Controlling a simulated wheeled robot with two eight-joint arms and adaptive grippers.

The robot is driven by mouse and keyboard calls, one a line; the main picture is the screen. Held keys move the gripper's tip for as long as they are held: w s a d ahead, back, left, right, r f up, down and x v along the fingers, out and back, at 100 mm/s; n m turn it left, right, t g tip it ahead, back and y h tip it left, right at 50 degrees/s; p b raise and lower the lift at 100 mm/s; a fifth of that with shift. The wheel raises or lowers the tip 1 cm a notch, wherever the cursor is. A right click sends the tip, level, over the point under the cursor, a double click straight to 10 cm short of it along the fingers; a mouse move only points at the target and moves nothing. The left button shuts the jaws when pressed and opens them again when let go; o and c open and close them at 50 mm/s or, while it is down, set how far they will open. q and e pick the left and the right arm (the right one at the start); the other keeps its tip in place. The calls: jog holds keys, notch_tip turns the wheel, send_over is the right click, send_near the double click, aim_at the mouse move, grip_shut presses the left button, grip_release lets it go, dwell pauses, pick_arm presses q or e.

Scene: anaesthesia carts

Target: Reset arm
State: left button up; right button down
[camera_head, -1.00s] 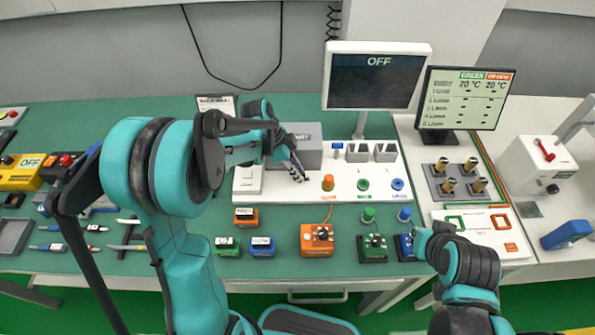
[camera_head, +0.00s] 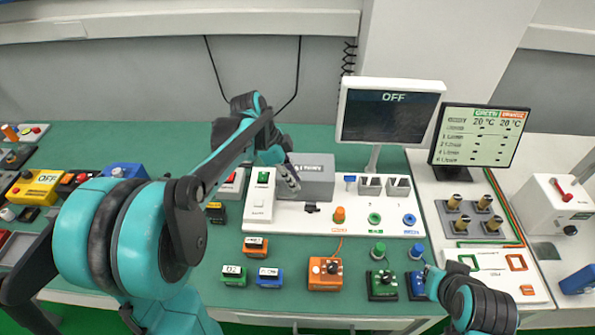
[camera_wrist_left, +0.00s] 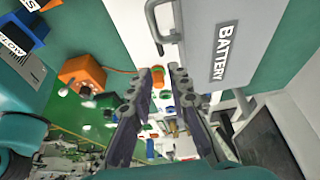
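My left arm comes in from the left in the head view. Its gripper (camera_head: 290,178) is at the left side of the grey battery box (camera_head: 316,179); I cannot tell whether they touch. In the left wrist view the two fingers (camera_wrist_left: 158,75) stand apart with nothing between them. The box, with its handle and BATTERY label (camera_wrist_left: 219,54), is just beyond them. My right arm shows at the lower right of the head view, beside the small blue box (camera_head: 416,286); its gripper cannot be made out.
The white panel (camera_head: 262,212) carries the battery box and coloured knobs. An OFF monitor (camera_head: 389,115) and a temperature screen (camera_head: 480,136) stand behind. Orange (camera_head: 324,274) and green (camera_head: 382,286) boxes sit in front. Bare green table (camera_head: 330,312) lies at the front edge.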

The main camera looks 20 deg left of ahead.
pick_arm(q)
jog(key=s+d+n+t+y, duration=0.2)
jog(key=s+n+t+y, duration=0.2)
jog(key=s+n, duration=1.1)
jog(key=shift+s+r+t, duration=0.35)
jog(key=shift+s+t, duration=0.25)
jog(key=shift+t, duration=0.4)
jog(key=shift+o, duration=0.3)
